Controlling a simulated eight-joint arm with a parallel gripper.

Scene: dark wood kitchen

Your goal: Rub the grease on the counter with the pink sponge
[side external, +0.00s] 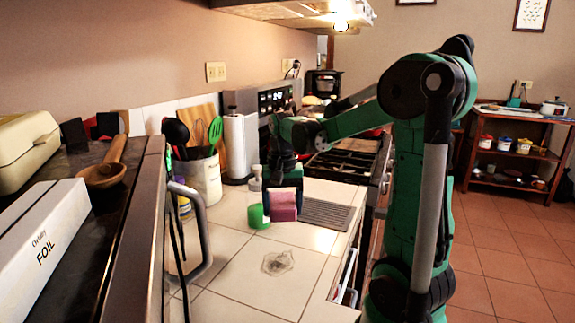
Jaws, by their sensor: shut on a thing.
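My gripper (283,185) points down over the tiled counter (222,296). It is shut on the pink sponge (284,206), a small block that it holds in the air above the counter. A grease patch (277,263) shows as a faint brownish, irregular ring on the light tiles, nearer the camera than the sponge and below it in the picture. The sponge is apart from the grease. My fingertips are partly hidden behind the sponge.
A green cylindrical thing (259,216) stands just left of the sponge. A utensil holder (200,178), a paper towel roll (236,145) and a ribbed grey mat (325,214) are around it. The stove (345,158) is behind. Tiles around the grease are clear.

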